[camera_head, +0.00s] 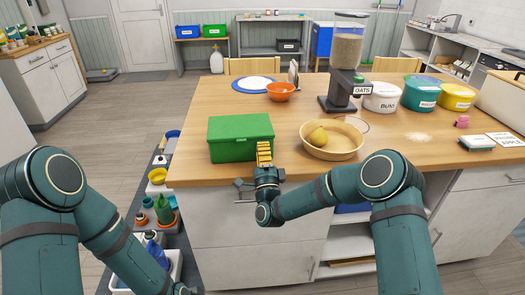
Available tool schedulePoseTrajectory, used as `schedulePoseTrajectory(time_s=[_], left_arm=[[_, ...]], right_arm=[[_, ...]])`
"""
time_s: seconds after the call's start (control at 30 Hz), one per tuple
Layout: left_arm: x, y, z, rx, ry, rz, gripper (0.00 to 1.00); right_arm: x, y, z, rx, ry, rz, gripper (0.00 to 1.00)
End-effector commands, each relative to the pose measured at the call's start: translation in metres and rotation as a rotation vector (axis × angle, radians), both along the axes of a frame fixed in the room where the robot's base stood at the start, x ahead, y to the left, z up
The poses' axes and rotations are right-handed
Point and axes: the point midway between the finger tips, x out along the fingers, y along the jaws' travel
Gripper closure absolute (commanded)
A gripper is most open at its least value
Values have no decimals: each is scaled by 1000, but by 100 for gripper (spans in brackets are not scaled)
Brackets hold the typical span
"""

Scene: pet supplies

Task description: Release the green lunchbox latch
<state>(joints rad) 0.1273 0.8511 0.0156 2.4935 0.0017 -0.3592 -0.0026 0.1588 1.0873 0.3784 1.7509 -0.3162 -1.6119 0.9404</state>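The green lunchbox (240,138) sits on the wooden table near its front left edge, with its lid down. A yellow-orange ribbed piece (264,153) shows at its front right side; I cannot tell if it is the latch or a separate thing. My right gripper (262,173) is at the table's front edge, just below this piece and close to the box's front right corner. Its fingers are small and partly hidden, so their opening and any contact are unclear.
A round tan tray (346,153) with a yellow fruit-like item (317,137) stands right of the lunchbox. An orange bowl (281,95), a blue-rimmed plate (238,84) and an oats dispenser (340,88) stand behind. Tubs line the back right. The table (200,115) is bare around the lunchbox's left.

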Motion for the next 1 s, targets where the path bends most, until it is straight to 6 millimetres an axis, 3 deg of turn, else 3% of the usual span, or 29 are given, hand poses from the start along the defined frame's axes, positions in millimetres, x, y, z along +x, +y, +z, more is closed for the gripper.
schedulePoseTrajectory(time_s=[0.43, 1.0], left_arm=[[0, 0, 0, 0, 0, 0, 53], [0, 0, 0, 0, 0, 0, 53]], right_arm=[[-9, 0, -5, -1, 1, 1, 66], [-96, -4, -53, 0, 2, 1, 66]])
